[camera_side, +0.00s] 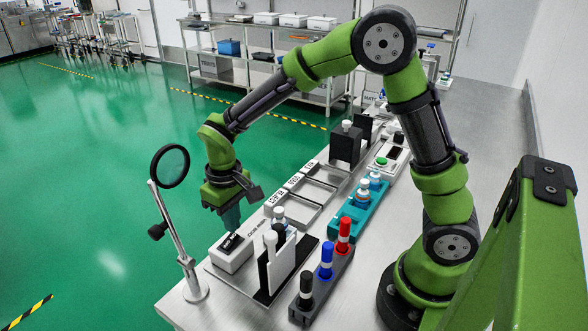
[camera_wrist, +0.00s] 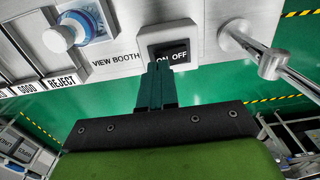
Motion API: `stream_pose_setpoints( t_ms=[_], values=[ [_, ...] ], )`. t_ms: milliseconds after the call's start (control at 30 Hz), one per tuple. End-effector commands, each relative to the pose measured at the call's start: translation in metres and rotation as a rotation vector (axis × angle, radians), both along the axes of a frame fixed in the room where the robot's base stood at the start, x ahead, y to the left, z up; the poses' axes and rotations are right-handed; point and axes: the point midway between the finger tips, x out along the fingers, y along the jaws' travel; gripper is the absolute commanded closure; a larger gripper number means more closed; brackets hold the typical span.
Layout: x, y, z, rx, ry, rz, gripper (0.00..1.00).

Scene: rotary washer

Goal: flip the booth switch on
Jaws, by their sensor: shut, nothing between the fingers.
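The booth switch is a black rocker (camera_wrist: 172,51) marked ON and OFF, set in a white box; the box (camera_side: 229,257) also shows in the side view, near the table's front corner. The label VIEW BOOTH (camera_wrist: 116,60) is beside it in the wrist view. My gripper (camera_wrist: 158,68) is shut and empty, with its dark green fingertips at the ON side of the rocker, partly covering that side. In the side view my gripper (camera_side: 232,222) points down just above the box. I cannot tell whether the fingertips touch the rocker or which way it is tilted.
A magnifier on a metal stand (camera_side: 194,290) is close to the switch box. A black and white holder with a vial (camera_side: 272,270), a marker rack (camera_side: 316,292), a teal vial rack (camera_side: 350,220) and labelled trays (camera_side: 292,207) are on the other side.

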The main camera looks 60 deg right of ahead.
Motion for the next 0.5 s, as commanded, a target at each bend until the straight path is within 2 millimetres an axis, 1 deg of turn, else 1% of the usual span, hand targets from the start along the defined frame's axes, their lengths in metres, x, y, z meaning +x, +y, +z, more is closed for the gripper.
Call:
stream_pose_setpoints(
  t_ms=[500],
  values=[
    [-0.0002,0.0000,-0.0049,0.000,0.002,0.000,1.00]
  ],
)
